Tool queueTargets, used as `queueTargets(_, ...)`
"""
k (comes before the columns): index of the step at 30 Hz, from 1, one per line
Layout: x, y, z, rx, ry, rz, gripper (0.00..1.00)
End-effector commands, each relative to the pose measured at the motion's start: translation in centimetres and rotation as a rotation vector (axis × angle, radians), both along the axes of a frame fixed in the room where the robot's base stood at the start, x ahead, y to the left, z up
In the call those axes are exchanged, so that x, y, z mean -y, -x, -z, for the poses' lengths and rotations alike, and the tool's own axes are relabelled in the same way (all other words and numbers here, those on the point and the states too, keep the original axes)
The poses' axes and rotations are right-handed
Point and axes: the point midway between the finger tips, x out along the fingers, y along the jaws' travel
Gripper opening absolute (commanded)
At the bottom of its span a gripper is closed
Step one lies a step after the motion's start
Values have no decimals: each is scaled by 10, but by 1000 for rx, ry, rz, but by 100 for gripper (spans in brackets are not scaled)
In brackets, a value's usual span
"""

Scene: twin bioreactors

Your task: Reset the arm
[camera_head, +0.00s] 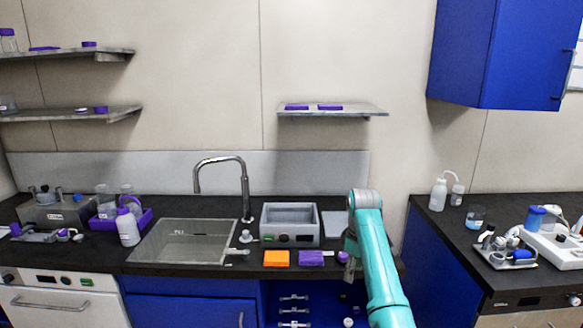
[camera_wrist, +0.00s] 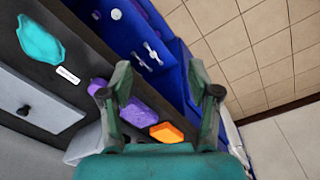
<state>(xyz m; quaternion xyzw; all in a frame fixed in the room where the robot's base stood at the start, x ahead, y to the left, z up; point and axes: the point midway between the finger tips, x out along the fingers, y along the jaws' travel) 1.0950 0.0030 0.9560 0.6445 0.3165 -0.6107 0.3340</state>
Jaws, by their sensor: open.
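My arm (camera_head: 371,245) is teal and rises from the lower right of the head view, bent at a grey joint near the counter. My gripper (camera_wrist: 160,92) is open and empty in the wrist view, its two dark green fingers spread apart. Between and beyond the fingers lie a purple block (camera_wrist: 139,112) and an orange block (camera_wrist: 167,132) on the dark counter. The same orange block (camera_head: 277,258) and purple block (camera_head: 311,258) sit at the counter's front edge in the head view. The gripper's fingertips are mostly hidden behind the arm there.
A grey box device (camera_head: 290,240) stands behind the blocks, close to my arm. A sink (camera_head: 183,242) with a tall faucet (camera_head: 244,190) is to the left. A shelf (camera_head: 350,110) hangs above. A blue wall cabinet (camera_head: 505,55) is upper right. Tiled floor (camera_wrist: 245,40) is open in the wrist view.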

Motion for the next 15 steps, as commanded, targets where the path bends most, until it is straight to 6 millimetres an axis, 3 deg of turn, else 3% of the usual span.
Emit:
queueTargets(8,0,12,71,63,-5,52,62)
queueTargets(15,1,42,165,164,-19,129,62)
